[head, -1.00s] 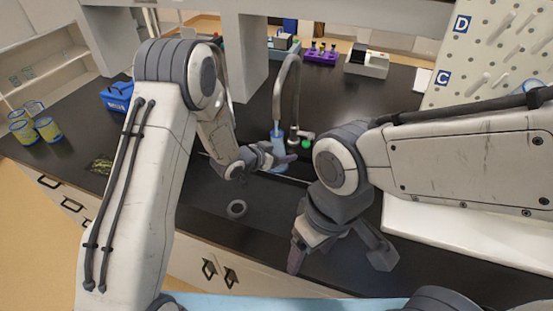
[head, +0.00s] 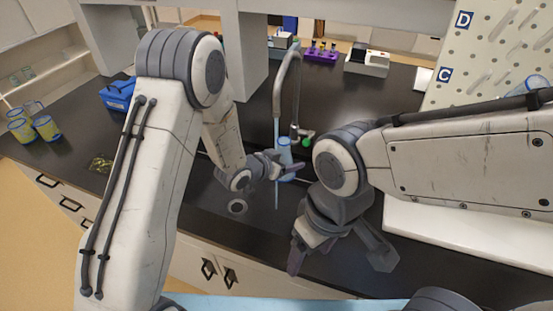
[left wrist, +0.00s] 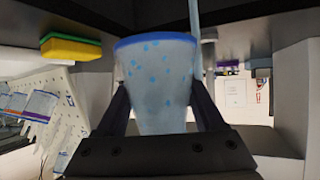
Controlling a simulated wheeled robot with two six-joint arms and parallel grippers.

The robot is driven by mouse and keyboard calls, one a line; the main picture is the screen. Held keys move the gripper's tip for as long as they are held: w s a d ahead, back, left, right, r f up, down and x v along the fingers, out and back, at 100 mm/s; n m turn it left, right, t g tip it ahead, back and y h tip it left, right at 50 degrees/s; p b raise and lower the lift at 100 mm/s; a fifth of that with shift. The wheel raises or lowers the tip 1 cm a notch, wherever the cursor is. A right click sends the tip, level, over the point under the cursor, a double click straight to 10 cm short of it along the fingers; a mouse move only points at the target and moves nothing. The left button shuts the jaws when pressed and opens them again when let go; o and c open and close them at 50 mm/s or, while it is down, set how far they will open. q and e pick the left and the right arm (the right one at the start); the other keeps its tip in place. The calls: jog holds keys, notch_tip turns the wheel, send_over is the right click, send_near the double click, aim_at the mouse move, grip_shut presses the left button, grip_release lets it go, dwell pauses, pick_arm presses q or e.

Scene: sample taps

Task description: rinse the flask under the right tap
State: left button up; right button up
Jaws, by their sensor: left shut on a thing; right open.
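My left gripper (head: 292,168) is shut on the flask (head: 285,152) and holds it above the sink. In the left wrist view the flask (left wrist: 158,75) is pale blue with a darker blue rim and blue spots. The right tap (head: 291,68) curves over the sink. A water stream (head: 276,196) falls from it to the sink, just left of the flask. In the left wrist view the stream (left wrist: 195,35) runs along the flask's right edge. My right gripper (head: 338,250) is open and empty over the counter's front.
A green-ended fitting (head: 308,137) is beside the tap's base. A purple rack (head: 321,54) and a white box (head: 367,61) stand behind. A blue box (head: 117,95) and yellow-blue beakers (head: 47,128) are left.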

pick_arm(q)
jog(key=shift+s+d, duration=0.25)
jog(key=shift+s, duration=0.25)
jog(key=s+d+r, duration=0.3)
jog(key=s, duration=0.3)
jog(key=shift+s, duration=0.15)
jog(key=shift+d, duration=0.1)
dwell(0.5)
